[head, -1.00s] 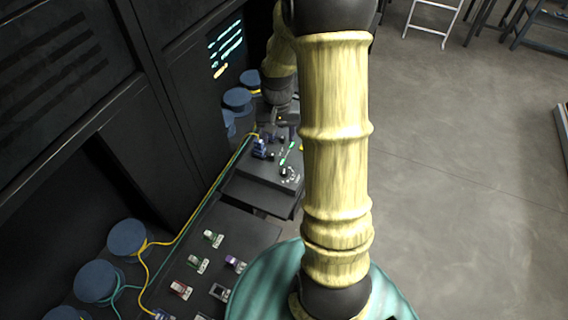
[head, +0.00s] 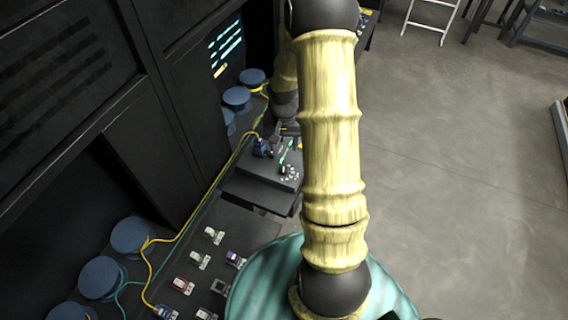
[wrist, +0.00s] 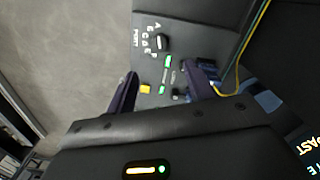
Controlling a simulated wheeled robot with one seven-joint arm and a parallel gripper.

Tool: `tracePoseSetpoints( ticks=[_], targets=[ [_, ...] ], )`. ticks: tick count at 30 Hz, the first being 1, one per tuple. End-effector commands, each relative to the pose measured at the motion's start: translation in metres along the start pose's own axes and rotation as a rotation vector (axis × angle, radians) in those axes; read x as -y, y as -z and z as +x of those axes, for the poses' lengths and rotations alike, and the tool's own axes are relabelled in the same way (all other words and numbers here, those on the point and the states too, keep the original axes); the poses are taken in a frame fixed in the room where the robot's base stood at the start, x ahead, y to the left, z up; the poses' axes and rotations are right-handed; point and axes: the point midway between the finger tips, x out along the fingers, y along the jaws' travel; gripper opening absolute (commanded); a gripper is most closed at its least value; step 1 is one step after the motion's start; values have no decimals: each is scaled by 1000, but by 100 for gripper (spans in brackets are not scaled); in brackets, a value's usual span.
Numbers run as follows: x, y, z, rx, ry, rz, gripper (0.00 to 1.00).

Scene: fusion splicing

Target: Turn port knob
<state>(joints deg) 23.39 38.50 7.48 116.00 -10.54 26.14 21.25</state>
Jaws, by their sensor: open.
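The port knob (wrist: 161,43) is a black dial on a dark panel (wrist: 178,16), ringed by white letters with the word PORT beside it in the wrist view. In the head view the knob (head: 283,168) sits near the panel's front edge. My gripper (wrist: 164,78) is open and empty, its two dark fingers spread apart. In the wrist view the knob lies beyond the fingertips, with no contact visible. In the head view my gripper (head: 287,128) is small, dark and partly hidden by my arm.
Green-and-white parts (wrist: 168,61) and a yellow block (wrist: 146,89) are near the fingers. A blue part (head: 262,148) stands on the panel. Yellow and green cables (head: 196,212) run along the wall side, by blue spools (head: 132,237). Open floor (head: 450,190) lies to the right.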

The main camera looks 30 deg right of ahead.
Motion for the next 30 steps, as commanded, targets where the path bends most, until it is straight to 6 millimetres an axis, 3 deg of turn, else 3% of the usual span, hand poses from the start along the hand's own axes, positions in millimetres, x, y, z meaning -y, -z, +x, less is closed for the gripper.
tracePoseSetpoints(
  ticks=[21,30],
  targets=[
    [-3,0,97,3,0,7,53],
    [-2,0,117,0,0,4,53]
  ],
)
